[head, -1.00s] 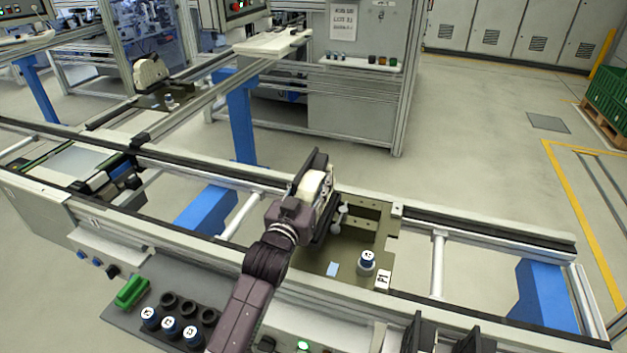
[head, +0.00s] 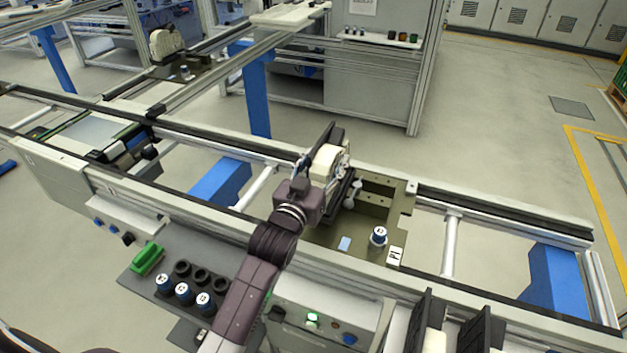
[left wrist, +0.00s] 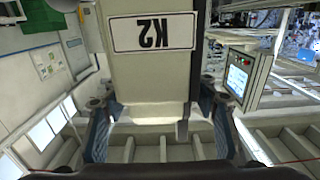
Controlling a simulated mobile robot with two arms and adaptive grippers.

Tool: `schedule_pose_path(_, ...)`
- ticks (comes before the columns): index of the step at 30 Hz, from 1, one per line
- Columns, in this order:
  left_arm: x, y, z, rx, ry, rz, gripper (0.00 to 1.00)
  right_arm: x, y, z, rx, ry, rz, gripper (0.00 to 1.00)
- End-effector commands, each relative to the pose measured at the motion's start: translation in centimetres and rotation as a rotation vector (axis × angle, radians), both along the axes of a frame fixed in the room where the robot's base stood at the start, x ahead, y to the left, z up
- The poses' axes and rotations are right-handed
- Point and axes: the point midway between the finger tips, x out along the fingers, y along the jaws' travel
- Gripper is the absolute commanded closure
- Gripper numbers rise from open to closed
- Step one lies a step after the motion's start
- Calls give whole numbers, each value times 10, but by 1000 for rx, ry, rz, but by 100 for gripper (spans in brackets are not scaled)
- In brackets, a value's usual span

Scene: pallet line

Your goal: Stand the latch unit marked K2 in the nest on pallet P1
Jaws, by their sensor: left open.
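The cream latch unit (head: 329,160) marked K2 is at the left part of pallet P1 (head: 322,236). Its label K2 (left wrist: 153,33) shows upside down in the left wrist view. My left gripper (head: 334,166) is open, with one finger on each side of the unit; in the left wrist view the fingers (left wrist: 158,128) stand apart beside it. The unit's foot and the nest under it are hidden by my gripper, so I cannot tell how it is seated.
A blue-and-white capped piece (head: 379,236) stands on the pallet near the P1 label (head: 395,256). Labelled pegs (head: 184,291) and a green handle (head: 148,258) are on the front shelf. Another cream unit (head: 165,43) stands further back. Conveyor rails (head: 500,228) run alongside.

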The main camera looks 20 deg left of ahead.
Motion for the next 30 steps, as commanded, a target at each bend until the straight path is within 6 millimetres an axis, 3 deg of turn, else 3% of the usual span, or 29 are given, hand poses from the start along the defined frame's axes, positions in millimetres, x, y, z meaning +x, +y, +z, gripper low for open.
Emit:
schedule_pose_path(9, -62, 2, -3, 0, 1, 1, 46, 0, 5, -17, 5, 0, -3, 100)
schedule_pose_path(15, -86, 3, -2, 0, 1, 1, 46, 0, 5, -22, 5, 0, -3, 100)
schedule_pose_path(30, -94, 3, 0, 0, 0, 1, 46, 0, 3, -22, 3, 0, -2, 100)
